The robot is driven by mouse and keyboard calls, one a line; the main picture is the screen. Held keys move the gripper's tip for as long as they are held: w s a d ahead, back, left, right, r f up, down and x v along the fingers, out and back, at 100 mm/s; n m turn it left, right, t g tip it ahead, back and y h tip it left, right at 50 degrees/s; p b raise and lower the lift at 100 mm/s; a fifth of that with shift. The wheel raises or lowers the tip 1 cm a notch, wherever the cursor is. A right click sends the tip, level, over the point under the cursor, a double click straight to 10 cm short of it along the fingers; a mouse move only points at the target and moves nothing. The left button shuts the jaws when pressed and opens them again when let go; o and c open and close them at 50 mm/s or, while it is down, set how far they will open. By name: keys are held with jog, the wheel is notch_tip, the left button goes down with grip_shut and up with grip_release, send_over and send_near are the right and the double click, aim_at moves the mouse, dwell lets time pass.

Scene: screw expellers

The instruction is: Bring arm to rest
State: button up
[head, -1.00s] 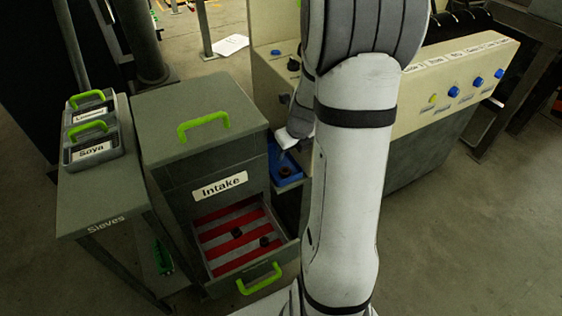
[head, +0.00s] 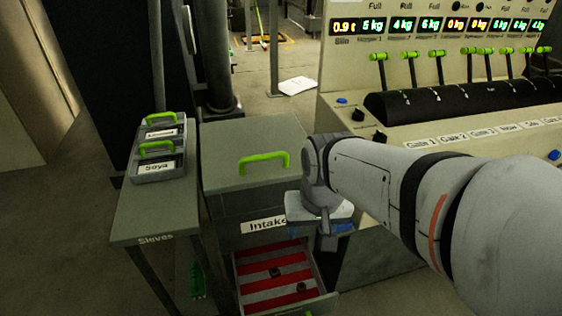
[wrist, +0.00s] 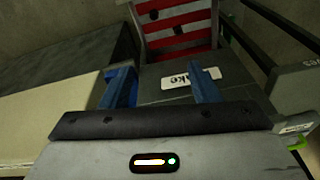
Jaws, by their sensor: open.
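My arm reaches in from the right in the head view. My gripper (head: 335,232) hangs just in front of the Intake cabinet (head: 225,165), to the right of its label, and partly hides its front. In the wrist view the two blue fingers of my gripper (wrist: 163,86) stand apart with nothing between them. Beyond them are the Intake label (wrist: 192,78) and the pulled-out drawer (wrist: 175,22) with red and grey stripes. The drawer (head: 270,290) also shows in the head view, holding small dark pieces.
A side stand marked Sieves (head: 150,215) carries boxes (head: 158,168) with green handles, one labelled Soya. A control console (head: 400,75) with displays and green levers stands at the right. Paper (head: 297,86) lies on the floor behind. Bare floor (head: 60,230) is at the left.

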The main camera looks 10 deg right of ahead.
jog(key=shift+s+r+n, duration=0.1)
jog(key=shift+s+n, duration=0.35)
jog(key=shift+n, duration=0.25)
